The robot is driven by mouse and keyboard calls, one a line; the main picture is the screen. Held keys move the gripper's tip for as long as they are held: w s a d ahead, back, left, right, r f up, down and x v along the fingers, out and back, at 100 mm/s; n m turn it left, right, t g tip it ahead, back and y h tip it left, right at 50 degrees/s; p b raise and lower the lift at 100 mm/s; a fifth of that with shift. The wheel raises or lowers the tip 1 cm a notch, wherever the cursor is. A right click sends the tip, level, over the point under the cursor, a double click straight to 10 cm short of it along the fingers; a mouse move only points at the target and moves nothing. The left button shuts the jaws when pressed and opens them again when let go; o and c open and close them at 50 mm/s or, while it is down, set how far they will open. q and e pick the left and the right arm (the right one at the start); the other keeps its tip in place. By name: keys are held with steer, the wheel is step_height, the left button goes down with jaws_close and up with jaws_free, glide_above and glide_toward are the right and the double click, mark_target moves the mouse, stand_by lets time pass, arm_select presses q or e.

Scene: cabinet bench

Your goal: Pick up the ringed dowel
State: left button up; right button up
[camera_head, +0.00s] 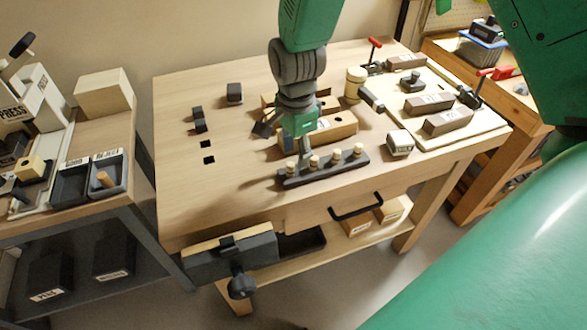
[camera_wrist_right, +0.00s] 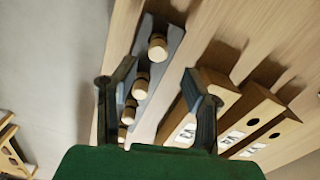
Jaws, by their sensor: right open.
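Several short pale wooden dowels stand upright in a dark rack (camera_head: 325,171) near the front edge of the bench. One dowel (camera_head: 358,149) stands at the rack's right end. In the right wrist view the rack (camera_wrist_right: 172,42) runs diagonally, with one dowel (camera_wrist_right: 158,46) nearest the top and others (camera_wrist_right: 141,85) below it. I cannot tell which dowel bears a ring. My right gripper (camera_head: 284,146) is open over the rack's left part; its fingers (camera_wrist_right: 158,68) spread either side of the dowel row in the wrist view. My left gripper is not in view.
Wooden blocks with holes (camera_wrist_right: 255,120) lie close behind the rack. A board with clamps (camera_head: 440,105) fills the bench's right end. Another dowel (camera_head: 104,179) stands in the left table's reject tray.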

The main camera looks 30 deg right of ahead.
mark_target(292, 163)
steer(key=f, duration=0.1)
steer(key=a+f, duration=0.2)
steer(key=shift+s+f, duration=0.2)
steer(key=shift+s, duration=0.05)
steer(key=shift+a+f, duration=0.1)
steer(key=shift+a, duration=0.15)
steer(key=shift+d, duration=0.5)
steer(key=c, duration=0.8)
steer(key=shift+d+f, duration=0.1)
steer(key=shift+d, duration=0.05)
